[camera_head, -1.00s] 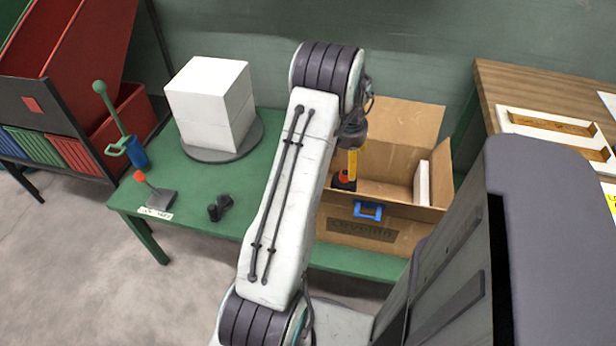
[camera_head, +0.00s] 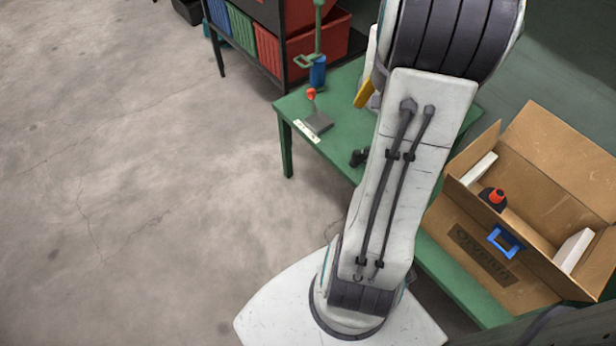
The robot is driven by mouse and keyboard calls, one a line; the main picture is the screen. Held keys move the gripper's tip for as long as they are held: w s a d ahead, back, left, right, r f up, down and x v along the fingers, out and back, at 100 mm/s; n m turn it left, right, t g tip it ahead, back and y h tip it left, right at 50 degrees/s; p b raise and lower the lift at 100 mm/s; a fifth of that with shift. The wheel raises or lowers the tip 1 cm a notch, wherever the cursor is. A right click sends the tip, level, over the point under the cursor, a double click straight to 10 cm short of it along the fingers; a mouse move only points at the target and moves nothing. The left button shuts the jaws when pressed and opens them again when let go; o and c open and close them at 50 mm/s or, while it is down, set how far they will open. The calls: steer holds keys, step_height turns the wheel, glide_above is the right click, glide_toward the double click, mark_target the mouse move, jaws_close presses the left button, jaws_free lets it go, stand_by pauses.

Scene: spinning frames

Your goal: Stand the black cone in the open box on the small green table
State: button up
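The black cone (camera_head: 498,204) with an orange-red top shows inside the open cardboard box (camera_head: 535,270). It looks upright; its lower part is hidden by the box's front wall. My gripper (camera_head: 366,93) is over the table to the left of the box, apart from the cone. Only a yellow finger part shows beside my arm; the rest is hidden, so its opening cannot be told.
White blocks stand inside the box at its left and right ends. A lever on a grey plate (camera_head: 318,122), a green-and-blue tool (camera_head: 318,70) and a small black object (camera_head: 358,157) are on the table's left part. A rack with coloured bins (camera_head: 268,45) stands behind. The floor at left is clear.

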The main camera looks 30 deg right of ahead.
steer(key=a+r+n, duration=0.2)
steer(key=a+n, duration=0.1)
steer(key=a, duration=0.5)
steer(key=a+r+n, duration=0.2)
steer(key=a, duration=0.6)
steer(key=s+a+n+t+y, duration=0.1)
steer(key=s+a+n, duration=0.4)
steer(key=a, duration=0.6)
steer(key=shift+s+f, duration=0.35)
steer(key=shift+s, duration=0.4)
steer(key=shift+a, duration=0.1)
